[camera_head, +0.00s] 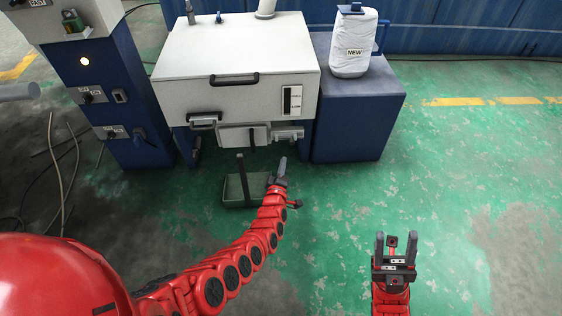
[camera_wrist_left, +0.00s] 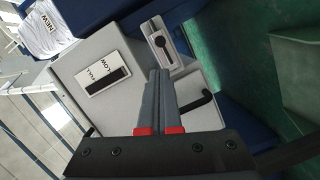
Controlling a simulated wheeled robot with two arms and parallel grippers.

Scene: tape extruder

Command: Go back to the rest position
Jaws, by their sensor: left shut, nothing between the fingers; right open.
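My left gripper (camera_head: 282,167) is shut and empty, stretched forward in front of the lower front of the white and blue extruder machine (camera_head: 232,50). In the left wrist view its two grey fingers (camera_wrist_left: 159,78) lie together, with the machine's level gauge (camera_wrist_left: 105,74) and a silver latch-like part (camera_wrist_left: 163,43) beyond them. I cannot tell from these views whether the fingers touch the machine. My right gripper (camera_head: 396,244) is open and empty, low at the right over the green floor, with its fingers pointing forward.
A green bin (camera_head: 234,190) with an upright handle stands on the floor below the machine. A white container marked NEW (camera_head: 351,50) stands on a blue block (camera_head: 357,118). A control cabinet (camera_head: 98,92) and loose cables (camera_head: 60,170) are at left. The floor at right is clear.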

